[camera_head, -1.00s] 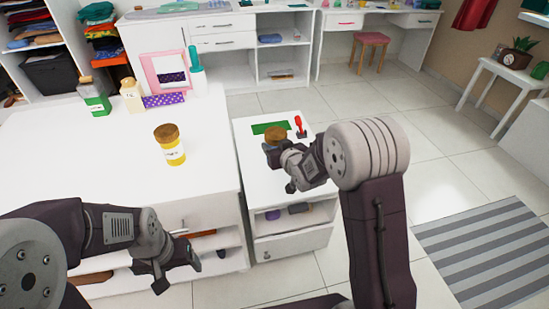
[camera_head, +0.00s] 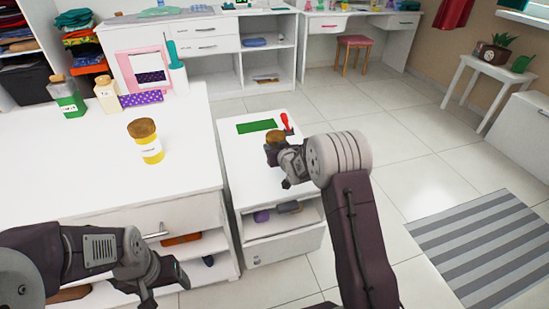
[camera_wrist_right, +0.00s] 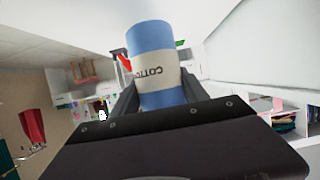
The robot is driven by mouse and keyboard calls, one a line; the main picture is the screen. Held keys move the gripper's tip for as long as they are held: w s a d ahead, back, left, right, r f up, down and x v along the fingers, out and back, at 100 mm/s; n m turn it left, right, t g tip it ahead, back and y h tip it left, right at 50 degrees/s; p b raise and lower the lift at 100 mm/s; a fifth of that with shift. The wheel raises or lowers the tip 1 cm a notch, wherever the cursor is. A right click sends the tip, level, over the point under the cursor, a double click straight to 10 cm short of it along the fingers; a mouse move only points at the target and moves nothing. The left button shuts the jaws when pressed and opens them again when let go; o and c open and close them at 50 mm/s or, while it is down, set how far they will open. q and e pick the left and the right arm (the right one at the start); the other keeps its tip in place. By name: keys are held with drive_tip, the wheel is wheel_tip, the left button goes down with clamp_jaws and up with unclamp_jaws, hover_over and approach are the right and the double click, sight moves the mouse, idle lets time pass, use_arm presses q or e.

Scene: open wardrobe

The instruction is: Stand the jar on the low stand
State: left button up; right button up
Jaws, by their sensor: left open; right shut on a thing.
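The jar (camera_wrist_right: 155,60) is blue with a cream label band in the right wrist view. In the head view only its brown lid (camera_head: 275,137) shows clearly; my gripper hides most of its body. My right gripper (camera_wrist_right: 158,92) is shut on the jar, one finger on each side. The low stand (camera_head: 255,182) is a low white cabinet with a flat top. The jar appears over its top's right part; I cannot tell whether it touches. My left gripper (camera_head: 164,286) is open and empty, in front of the white counter.
A green rectangle (camera_head: 257,126) and a red-handled object (camera_head: 285,122) lie at the stand's back. The white counter (camera_head: 70,165) at left holds a yellow-and-white jar (camera_head: 146,142), bottles and a pink frame (camera_head: 145,72). Floor on the right is clear around a striped rug (camera_head: 480,240).

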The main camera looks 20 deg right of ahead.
drive_tip(key=shift+x, duration=1.2)
wheel_tip(320, 180, down, 5)
drive_tip(key=shift+d+r+b, duration=0.15)
drive_tip(key=shift+r+b, duration=0.05)
drive_tip(key=shift+b, duration=0.9)
drive_tip(key=shift+s+r, duration=0.1)
drive_tip(key=shift+r, duration=0.1)
drive_tip(key=shift+f, duration=0.1)
drive_tip(key=o, duration=1.4)
drive_tip(key=shift+f, duration=0.1)
drive_tip(key=shift+o, duration=0.2)
